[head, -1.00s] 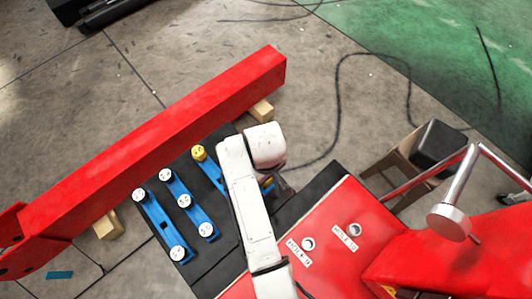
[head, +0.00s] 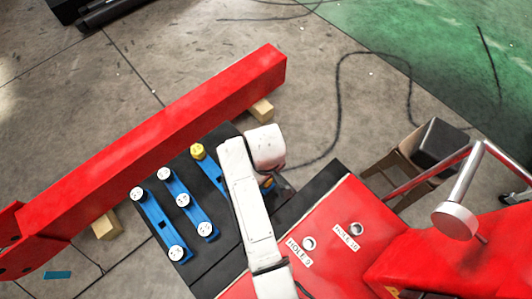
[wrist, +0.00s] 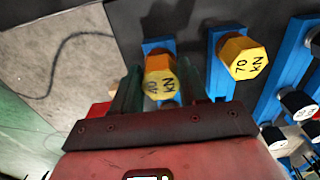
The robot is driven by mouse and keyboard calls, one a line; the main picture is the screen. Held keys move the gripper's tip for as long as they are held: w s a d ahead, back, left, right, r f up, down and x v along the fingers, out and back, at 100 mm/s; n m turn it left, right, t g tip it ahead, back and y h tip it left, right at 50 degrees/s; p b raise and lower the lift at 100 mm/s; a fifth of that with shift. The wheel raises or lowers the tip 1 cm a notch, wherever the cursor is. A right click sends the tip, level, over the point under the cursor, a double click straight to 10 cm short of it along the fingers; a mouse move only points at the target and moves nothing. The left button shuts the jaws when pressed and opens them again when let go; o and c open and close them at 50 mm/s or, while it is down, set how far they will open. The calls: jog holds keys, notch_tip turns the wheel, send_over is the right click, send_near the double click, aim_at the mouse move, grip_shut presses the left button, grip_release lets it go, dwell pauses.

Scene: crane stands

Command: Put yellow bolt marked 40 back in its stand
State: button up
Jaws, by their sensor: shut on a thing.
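The yellow bolt marked 40 KN (wrist: 160,84) is between the two fingers of my gripper (wrist: 160,92) in the wrist view. My gripper is shut on it. A blue stand (wrist: 157,46) shows behind and below the bolt's head. I cannot tell whether the bolt's shank is in the stand's hole or above it.
A yellow bolt marked 70 KN (wrist: 243,57) stands in the neighbouring blue stand (wrist: 222,82). More blue stands (head: 160,222) hold several white-headed bolts. A long red beam (head: 150,150) lies behind the black mat, and a red plate with holes (head: 325,240) lies to the right.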

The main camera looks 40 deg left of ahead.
jog(key=shift+f+b, duration=0.35)
jog(key=shift+f, duration=0.3)
jog(key=o, duration=1.2)
notch_tip(320, 180, up, 5)
jog(key=p, duration=0.5)
jog(key=shift+r, duration=0.1)
notch_tip(320, 180, up, 11)
jog(key=shift+f+b, duration=0.2)
jog(key=shift+b, duration=0.2)
